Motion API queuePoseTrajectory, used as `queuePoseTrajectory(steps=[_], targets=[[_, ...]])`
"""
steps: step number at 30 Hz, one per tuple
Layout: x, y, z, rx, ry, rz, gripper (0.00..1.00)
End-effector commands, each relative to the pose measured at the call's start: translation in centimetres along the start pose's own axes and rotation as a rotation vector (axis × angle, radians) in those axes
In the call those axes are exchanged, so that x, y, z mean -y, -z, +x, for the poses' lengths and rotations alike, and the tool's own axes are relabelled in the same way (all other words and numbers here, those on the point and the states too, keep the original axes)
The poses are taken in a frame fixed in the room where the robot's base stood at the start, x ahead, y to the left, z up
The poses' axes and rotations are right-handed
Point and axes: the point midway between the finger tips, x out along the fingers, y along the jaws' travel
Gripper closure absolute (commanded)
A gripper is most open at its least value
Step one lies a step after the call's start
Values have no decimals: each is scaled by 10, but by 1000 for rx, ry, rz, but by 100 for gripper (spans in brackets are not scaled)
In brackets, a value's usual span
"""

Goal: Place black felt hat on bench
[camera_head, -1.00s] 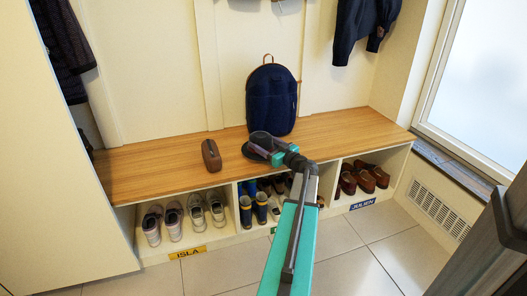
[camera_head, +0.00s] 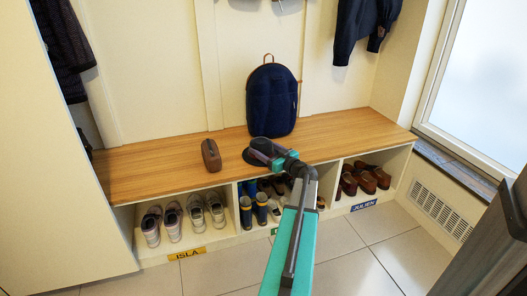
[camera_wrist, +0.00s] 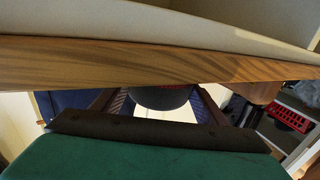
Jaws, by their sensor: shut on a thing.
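The black felt hat (camera_head: 254,157) shows in the head view at the front middle of the wooden bench (camera_head: 170,164), in front of the backpack. My gripper (camera_head: 268,150) is shut on the hat and hides part of it. I cannot tell whether the hat touches the bench top. In the wrist view, a dark rounded part of the hat (camera_wrist: 160,98) shows between my two fingers (camera_wrist: 160,108), and a wooden bench edge (camera_wrist: 160,64) crosses the picture.
A navy backpack (camera_head: 272,100) stands on the bench behind the hat. A brown case (camera_head: 211,155) lies to the left. Cubbies below hold sneakers (camera_head: 173,221), blue boots (camera_head: 246,212) and brown shoes (camera_head: 366,178). The bench's right part is clear.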

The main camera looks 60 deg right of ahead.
Motion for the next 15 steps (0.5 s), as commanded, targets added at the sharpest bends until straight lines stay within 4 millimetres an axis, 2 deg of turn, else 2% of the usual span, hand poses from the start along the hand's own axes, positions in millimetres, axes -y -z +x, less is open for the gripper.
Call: queuePoseTrajectory(steps=[9,10,13,15], targets=[[0,-3,0,0,-1,-1,57],[0,-2,0,0,-1,-1,30],[0,-2,0,0,-1,0,15],[0,-2,0,0,-1,0,15]])
